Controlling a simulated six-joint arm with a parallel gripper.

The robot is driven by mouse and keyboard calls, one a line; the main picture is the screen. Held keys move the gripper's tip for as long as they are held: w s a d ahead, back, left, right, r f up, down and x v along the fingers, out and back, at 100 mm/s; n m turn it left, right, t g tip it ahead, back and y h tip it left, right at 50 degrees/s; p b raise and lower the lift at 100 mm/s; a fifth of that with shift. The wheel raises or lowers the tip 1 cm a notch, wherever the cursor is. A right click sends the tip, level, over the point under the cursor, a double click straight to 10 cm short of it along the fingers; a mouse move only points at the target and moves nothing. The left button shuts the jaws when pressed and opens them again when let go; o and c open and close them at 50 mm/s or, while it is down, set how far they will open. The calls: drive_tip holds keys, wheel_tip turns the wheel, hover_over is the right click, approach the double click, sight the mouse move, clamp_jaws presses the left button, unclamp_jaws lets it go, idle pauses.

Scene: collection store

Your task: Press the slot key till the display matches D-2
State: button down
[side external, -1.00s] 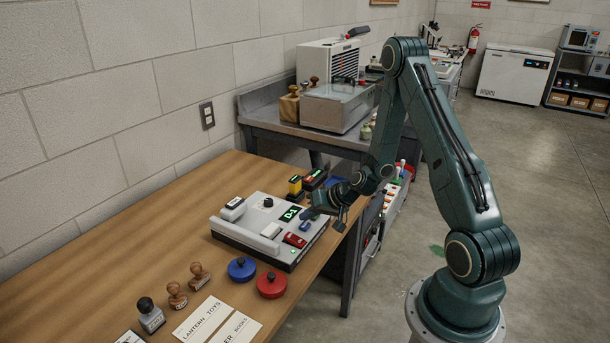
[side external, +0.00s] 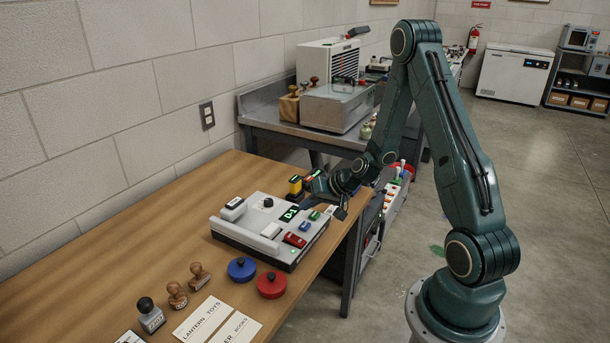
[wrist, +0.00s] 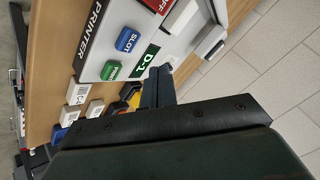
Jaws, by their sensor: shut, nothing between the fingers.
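The printer console (side external: 240,236) sits on the wooden table, with "PRINTER" lettered on its face in the wrist view (wrist: 93,22). The green-lit display (side external: 289,214) appears to read D-1, also in the wrist view (wrist: 146,59). A green key (side external: 314,215) is near the blue one.
A red key (side external: 295,240) is on the console's near side. A blue round object (side external: 241,268) and a red one (side external: 271,284) stand in front of it. Wooden-handled stamps (side external: 177,295) and label cards (side external: 205,317) lie nearer. A yellow-and-black object (side external: 295,186) stands behind. The table's left is clear.

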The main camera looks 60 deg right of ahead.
sight(308, 226)
drive_tip(key=shift+r, duration=0.7)
idle(2.1)
wheel_tip(308, 226, up, 4)
drive_tip(key=shift+f, duration=0.1)
idle(0.4)
drive_tip(key=shift+f, duration=0.15)
drive_tip(key=shift+f, duration=4.25)
drive_tip(key=shift+f, duration=0.2)
drive_tip(key=shift+f, duration=0.25)
